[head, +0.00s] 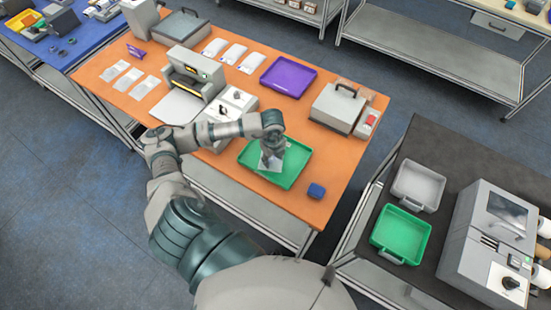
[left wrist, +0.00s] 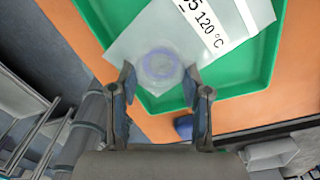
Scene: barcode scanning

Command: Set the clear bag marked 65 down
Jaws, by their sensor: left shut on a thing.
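The clear bag (left wrist: 135,45) has a white label reading "5 120 °C", with the first part cut off, and a bluish ring-shaped thing inside. My left gripper (left wrist: 160,82) is shut on the near edge of the bag, one finger at each side. In the head view, my left gripper (head: 270,158) points down over the green tray (head: 295,168) on the orange table, with part of the bag (head: 266,166) showing below it. The bag lies over the tray floor; I cannot tell if it touches. My right gripper is not in view.
A small blue box (head: 316,190) stands near the tray's right corner. A grey sealing machine (head: 193,75), a purple tray (head: 288,77) and a grey case (head: 338,107) are also on the orange table (head: 140,50). Flat packets lie toward the back.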

